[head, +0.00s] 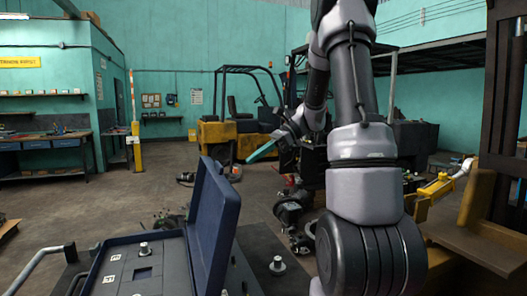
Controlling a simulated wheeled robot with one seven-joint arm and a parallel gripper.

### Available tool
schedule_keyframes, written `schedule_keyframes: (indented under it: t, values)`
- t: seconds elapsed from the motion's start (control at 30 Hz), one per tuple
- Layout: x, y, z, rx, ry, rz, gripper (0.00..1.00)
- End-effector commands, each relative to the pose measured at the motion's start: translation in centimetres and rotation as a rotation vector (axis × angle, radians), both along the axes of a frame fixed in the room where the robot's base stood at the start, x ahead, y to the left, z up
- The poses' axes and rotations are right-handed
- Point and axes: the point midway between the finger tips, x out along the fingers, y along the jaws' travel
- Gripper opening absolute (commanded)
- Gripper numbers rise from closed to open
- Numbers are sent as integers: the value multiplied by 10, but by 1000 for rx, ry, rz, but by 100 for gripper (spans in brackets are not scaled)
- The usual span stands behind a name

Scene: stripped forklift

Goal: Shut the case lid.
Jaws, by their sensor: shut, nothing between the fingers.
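The dark blue case (99,267) stands open in the lower left of the head view. Its lid (215,215) stands up, nearly upright, along the case's right side. Inside is a grey panel with small white labels, a dark rectangular recess and a silver knobbed part (144,248). My gripper (250,157) shows small at the end of my arm, beyond and above the lid's top edge in the picture. It has teal fingers that look closed and empty. It appears apart from the lid; the exact distance cannot be told.
A second silver knobbed part (277,264) sits on the dark surface right of the lid. A metal handrail (40,268) is left of the case. Loose machine parts (292,207) lie on the floor beyond. A yellow forklift (218,132) stands farther back.

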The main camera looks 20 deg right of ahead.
Motion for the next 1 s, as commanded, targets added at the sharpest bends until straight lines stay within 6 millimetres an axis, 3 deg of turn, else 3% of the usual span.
schedule_keyframes:
  t: [0.17, 0.4, 1.0]
  values:
    - [-1, 34, -20, 0, 3, 4, 0]
    - [-1, 64, -11, -1, -1, 3, 0]
    - [2, 72, -7, -12, -3, 3, 0]
